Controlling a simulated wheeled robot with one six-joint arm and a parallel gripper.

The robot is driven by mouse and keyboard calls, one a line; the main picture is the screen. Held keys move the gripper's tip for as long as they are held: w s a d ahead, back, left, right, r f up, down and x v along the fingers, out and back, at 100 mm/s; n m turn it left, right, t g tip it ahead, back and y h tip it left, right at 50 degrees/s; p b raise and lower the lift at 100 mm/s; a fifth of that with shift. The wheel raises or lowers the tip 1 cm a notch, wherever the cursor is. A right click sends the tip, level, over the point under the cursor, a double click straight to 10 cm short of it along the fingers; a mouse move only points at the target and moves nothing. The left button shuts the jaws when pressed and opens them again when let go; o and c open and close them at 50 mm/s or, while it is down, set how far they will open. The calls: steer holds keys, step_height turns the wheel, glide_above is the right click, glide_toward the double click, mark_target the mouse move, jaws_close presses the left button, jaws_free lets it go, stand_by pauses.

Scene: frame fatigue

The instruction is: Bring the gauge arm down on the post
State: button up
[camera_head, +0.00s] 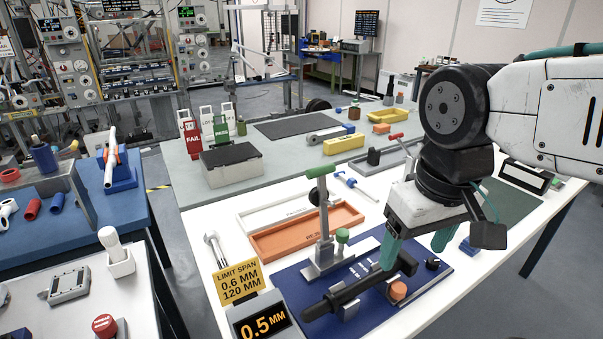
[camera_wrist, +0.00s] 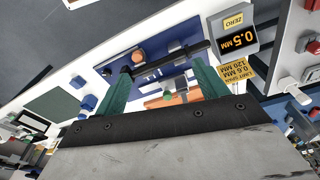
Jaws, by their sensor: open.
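The gauge arm (camera_head: 323,215) is a grey lever with a green grip on top, standing upright at the back of a blue board (camera_head: 440,281). The post (camera_head: 345,294) is a black bar lying across the board in grey supports, with a thicker head at its right end. It also shows in the wrist view (camera_wrist: 180,60). The arm is raised clear of the post. My gripper (camera_head: 414,252) has teal fingers, open and empty, above the board's right rear part, right of the gauge arm. In the wrist view the fingers (camera_wrist: 160,68) are spread wide; the arm's grip is not clearly visible.
A display (camera_head: 261,322) reads 0.5 MM beside a yellow limit sign (camera_head: 240,284). A green knob (camera_head: 342,236) stands near the arm's base, an orange knob (camera_head: 398,291) in front of the post. An orange tray (camera_head: 270,246) and a white tray (camera_head: 247,222) lie behind.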

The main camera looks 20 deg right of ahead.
steer(key=shift+o, duration=0.2)
steer(key=w+a+r+n, duration=0.1)
steer(key=w+r, duration=0.3)
steer(key=w, duration=0.7)
steer(key=shift+w+a+r+g, duration=0.3)
steer(key=shift+w+a+r, duration=0.05)
steer(key=shift+a+r, duration=0.05)
steer(key=n, duration=0.1)
glide_above(322, 167)
steer(key=shift+s+r+g, duration=0.25)
steer(key=shift+r+g, duration=0.05)
steer(key=shift+w+f, duration=0.1)
steer(key=shift+w, duration=0.2)
steer(key=shift+w+a+f, duration=0.1)
steer(key=shift+f, duration=0.2)
step_height(322, 167, down, 7)
steer(key=c, duration=1.4)
